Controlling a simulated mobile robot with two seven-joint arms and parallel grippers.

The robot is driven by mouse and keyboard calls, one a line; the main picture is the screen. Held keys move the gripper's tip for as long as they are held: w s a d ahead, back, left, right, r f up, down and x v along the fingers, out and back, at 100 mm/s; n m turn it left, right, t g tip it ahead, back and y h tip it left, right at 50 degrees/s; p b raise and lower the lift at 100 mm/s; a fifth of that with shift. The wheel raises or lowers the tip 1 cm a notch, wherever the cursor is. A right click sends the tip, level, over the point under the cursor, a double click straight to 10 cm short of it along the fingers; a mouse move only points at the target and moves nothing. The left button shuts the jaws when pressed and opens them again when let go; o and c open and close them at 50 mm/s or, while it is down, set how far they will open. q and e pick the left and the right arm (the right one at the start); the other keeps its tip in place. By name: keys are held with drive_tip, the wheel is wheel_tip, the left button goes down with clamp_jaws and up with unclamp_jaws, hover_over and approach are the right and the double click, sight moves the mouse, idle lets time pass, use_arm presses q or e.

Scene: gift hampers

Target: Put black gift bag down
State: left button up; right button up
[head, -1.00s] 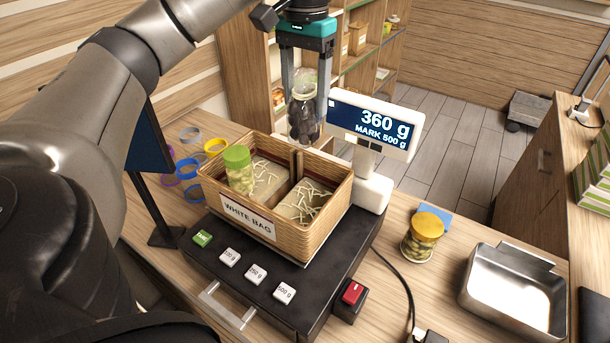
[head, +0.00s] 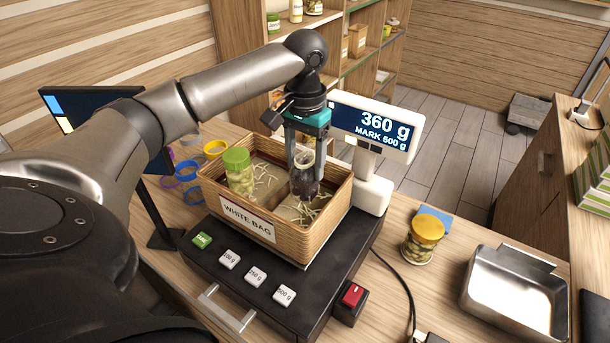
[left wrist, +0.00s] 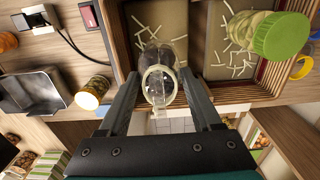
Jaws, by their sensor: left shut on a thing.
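In the left wrist view the bag's clear ring-shaped neck (left wrist: 158,86) sits between the fingers, over a compartment with pale paper shreds. A green-lidded jar (head: 238,172) stands in the left compartment, beyond the divider. My right gripper is not in view.
The hamper stands on a black scale (head: 240,305) with a display (head: 372,125) reading 360 g, MARK 500 g. A yellow-lidded jar (head: 425,240) and a metal tray (head: 513,290) are to the right. Coloured rings (head: 189,170) lie to the left.

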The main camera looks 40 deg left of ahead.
sight(305, 138)
use_arm(q)
wheel_tip(305, 138, down, 4)
drive_tip(key=shift+r, duration=0.15)
drive_tip(key=shift+f, duration=0.3)
drive_tip(key=o, duration=1.5)
drive_tip(key=shift+c, duration=0.2)
wheel_tip(305, 138, up, 12)
drive_tip(key=shift+r, duration=0.15)
